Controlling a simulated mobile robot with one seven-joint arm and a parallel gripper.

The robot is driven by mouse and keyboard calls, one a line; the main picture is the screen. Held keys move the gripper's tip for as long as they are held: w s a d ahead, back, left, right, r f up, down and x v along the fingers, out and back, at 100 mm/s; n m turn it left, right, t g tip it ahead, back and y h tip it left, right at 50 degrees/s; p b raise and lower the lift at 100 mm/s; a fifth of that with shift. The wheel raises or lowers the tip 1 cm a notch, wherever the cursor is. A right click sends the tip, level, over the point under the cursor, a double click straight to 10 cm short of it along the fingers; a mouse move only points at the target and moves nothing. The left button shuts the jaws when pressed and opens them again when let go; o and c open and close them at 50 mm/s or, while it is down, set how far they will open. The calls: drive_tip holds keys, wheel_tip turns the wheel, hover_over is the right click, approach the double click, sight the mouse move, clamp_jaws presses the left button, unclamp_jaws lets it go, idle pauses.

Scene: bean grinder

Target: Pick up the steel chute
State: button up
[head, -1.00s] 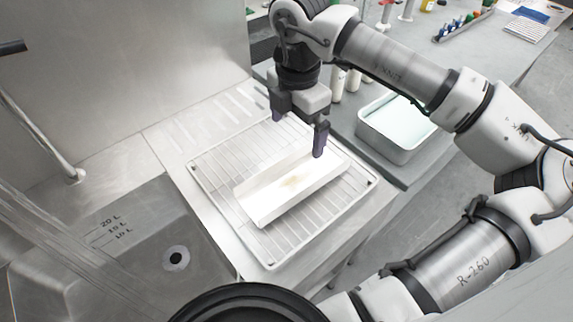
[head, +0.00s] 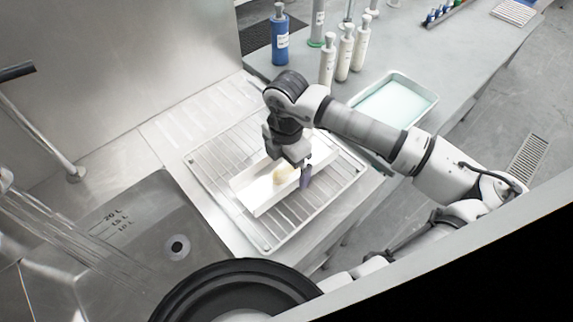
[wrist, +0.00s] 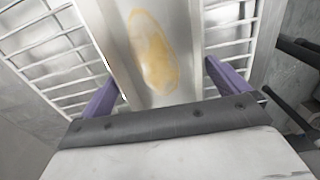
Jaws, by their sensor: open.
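The steel chute (head: 259,196) is a pale, open trough with a yellowish stain inside. It lies on a wire rack (head: 207,176) beside the sink. My gripper (head: 290,172) is over the middle of the chute, and its arm hides part of the chute's far end. In the wrist view the chute (wrist: 185,50) runs between the two purple fingers of my gripper (wrist: 168,90), one on each side of it. The fingers are open. I cannot tell whether they touch the chute's walls.
A sink (head: 135,235) with a drain is at left, and a faucet pipe (head: 45,135) stands beside it. A tray of pale liquid (head: 395,102) and several bottles, one of them blue (head: 280,38), stand on the bench behind. A dark round rim (head: 235,275) is at the front.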

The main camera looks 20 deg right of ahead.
drive_tip(key=shift+f, duration=0.2)
drive_tip(key=c, duration=1.1)
drive_tip(key=shift+o, duration=0.2)
drive_tip(key=shift+r, duration=0.15)
